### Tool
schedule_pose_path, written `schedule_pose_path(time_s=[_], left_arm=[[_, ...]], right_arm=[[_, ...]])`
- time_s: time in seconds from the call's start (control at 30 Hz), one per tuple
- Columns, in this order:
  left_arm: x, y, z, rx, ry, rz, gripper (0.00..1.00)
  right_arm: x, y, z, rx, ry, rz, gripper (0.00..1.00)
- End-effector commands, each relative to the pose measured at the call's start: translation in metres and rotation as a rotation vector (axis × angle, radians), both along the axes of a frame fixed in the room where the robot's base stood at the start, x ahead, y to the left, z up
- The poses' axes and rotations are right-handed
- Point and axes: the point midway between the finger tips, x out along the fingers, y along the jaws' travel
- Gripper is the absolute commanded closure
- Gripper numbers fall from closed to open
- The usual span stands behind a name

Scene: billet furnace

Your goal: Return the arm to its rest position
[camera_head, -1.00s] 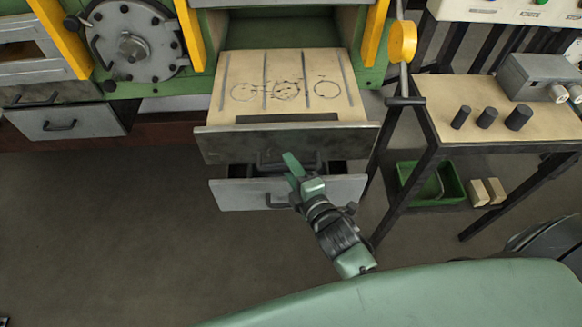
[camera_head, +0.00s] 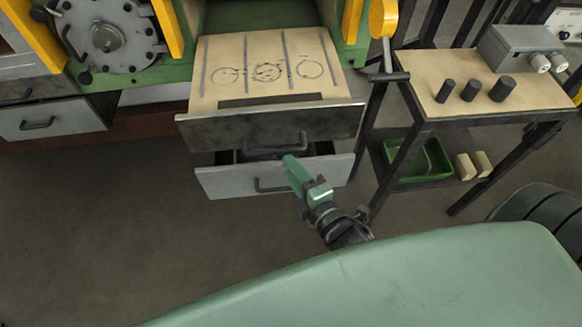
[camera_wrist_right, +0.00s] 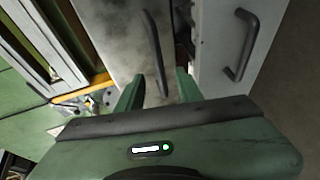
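My right gripper (camera_head: 294,168) is in front of the two drawers in the head view. In the right wrist view its two green fingers stand apart, and the gripper (camera_wrist_right: 158,84) is open with nothing held between them. The upper drawer's dark handle (camera_wrist_right: 152,45) appears beyond and between the fingertips, apart from them. This handle (camera_head: 280,149) shows just behind the fingertips in the head view. The lower drawer's handle (camera_wrist_right: 240,48) is to the right of the fingers in the wrist view. My left gripper is not in view.
The upper drawer (camera_head: 268,128) is pulled out, with outlines marked on its top board. A side table (camera_head: 420,75) holds several dark cylinders and a grey box, with a green bin (camera_head: 400,172) below. Floor at left is clear.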

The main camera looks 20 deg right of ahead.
Motion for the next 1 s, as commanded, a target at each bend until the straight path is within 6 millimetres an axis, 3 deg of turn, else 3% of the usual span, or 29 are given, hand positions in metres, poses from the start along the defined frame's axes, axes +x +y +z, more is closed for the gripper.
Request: schedule_pose_path(time_s=[0.3,0.37,0.43,0.57,0.7,0.77,0.9,1.0], left_arm=[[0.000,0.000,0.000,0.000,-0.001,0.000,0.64],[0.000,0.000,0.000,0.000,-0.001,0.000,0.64],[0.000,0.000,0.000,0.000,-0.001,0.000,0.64],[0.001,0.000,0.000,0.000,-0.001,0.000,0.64],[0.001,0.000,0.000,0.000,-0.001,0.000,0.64],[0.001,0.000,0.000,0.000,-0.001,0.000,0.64],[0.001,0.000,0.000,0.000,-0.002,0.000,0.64],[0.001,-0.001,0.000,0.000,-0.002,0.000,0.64]], right_arm=[[0.000,0.000,-0.003,0.003,0.005,0.000,0.64],[0.000,0.001,-0.012,0.018,0.025,-0.002,0.64],[-0.002,0.002,-0.037,0.058,0.074,-0.009,0.64],[-0.016,0.003,-0.116,0.192,0.244,-0.052,0.64],[-0.051,-0.001,-0.218,0.371,0.477,-0.157,0.64],[-0.071,-0.004,-0.259,0.444,0.573,-0.218,0.64],[-0.133,-0.018,-0.346,0.599,0.792,-0.409,0.64],[-0.187,-0.032,-0.398,0.693,0.932,-0.580,0.64]])
